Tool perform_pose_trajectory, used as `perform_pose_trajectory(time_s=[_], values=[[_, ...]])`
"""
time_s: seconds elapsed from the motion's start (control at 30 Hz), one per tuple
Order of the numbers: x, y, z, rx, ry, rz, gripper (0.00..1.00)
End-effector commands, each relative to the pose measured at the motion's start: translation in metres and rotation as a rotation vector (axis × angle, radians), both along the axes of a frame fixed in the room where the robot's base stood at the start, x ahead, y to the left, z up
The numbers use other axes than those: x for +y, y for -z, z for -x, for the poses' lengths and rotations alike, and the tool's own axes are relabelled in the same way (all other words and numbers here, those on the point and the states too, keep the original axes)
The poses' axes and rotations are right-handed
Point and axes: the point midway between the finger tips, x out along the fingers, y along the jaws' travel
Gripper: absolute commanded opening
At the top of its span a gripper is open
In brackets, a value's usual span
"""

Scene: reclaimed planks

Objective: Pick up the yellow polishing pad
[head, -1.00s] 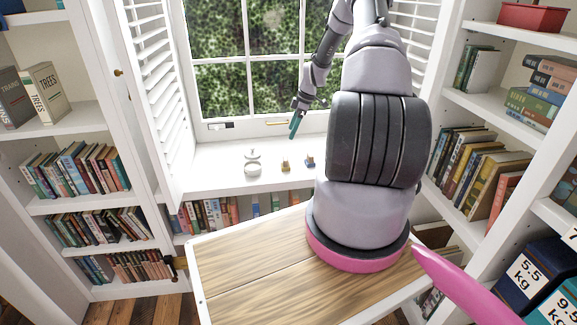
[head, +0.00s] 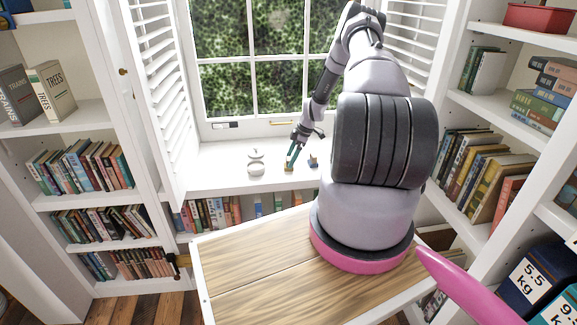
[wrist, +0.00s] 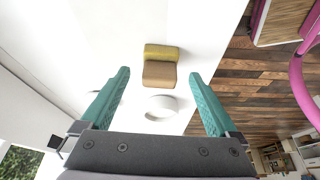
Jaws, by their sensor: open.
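The yellow polishing pad (wrist: 162,52), with a tan block-like part beside its yellow part, sits on the white window sill. In the wrist view it lies between and slightly beyond my open fingertips (wrist: 159,75), with clear space on both sides. In the head view the pad (head: 289,168) is partly hidden by the teal fingers of my gripper (head: 293,158), which reach down close to it. I cannot tell whether they touch it. Nothing is held.
A small blue and tan object (head: 313,160) sits close on the right. Window behind, bookshelves (head: 85,165) at the sides.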

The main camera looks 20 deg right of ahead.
Motion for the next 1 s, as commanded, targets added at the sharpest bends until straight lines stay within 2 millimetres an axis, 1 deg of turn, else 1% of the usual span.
perform_pose_trajectory(time_s=[0.03, 0.13, 0.33, 0.37, 0.4, 0.47, 0.5, 0.57, 0.6, 0.87, 0.97, 1.0], values=[[0.004, 0.009, -0.001, 0.001, 0.000, 0.000, 0.95], [0.007, 0.018, -0.003, -0.001, 0.000, 0.000, 0.95], [0.007, 0.019, -0.004, -0.002, 0.001, 0.001, 0.95], [0.007, 0.019, -0.003, -0.002, 0.001, 0.001, 0.91], [0.007, 0.019, -0.003, -0.002, 0.001, 0.001, 0.76], [0.007, 0.019, -0.004, -0.002, 0.001, 0.001, 0.53], [0.007, 0.019, -0.004, -0.002, 0.001, 0.001, 0.38], [0.007, 0.019, -0.003, -0.002, 0.001, 0.001, 0.15], [0.007, 0.019, -0.003, -0.002, 0.001, 0.001, 0.06], [0.007, 0.016, -0.004, -0.003, 0.001, 0.001, 0.06], [0.006, 0.004, -0.005, -0.005, 0.001, 0.002, 0.06], [0.006, -0.003, -0.004, -0.004, 0.000, 0.002, 0.06]])
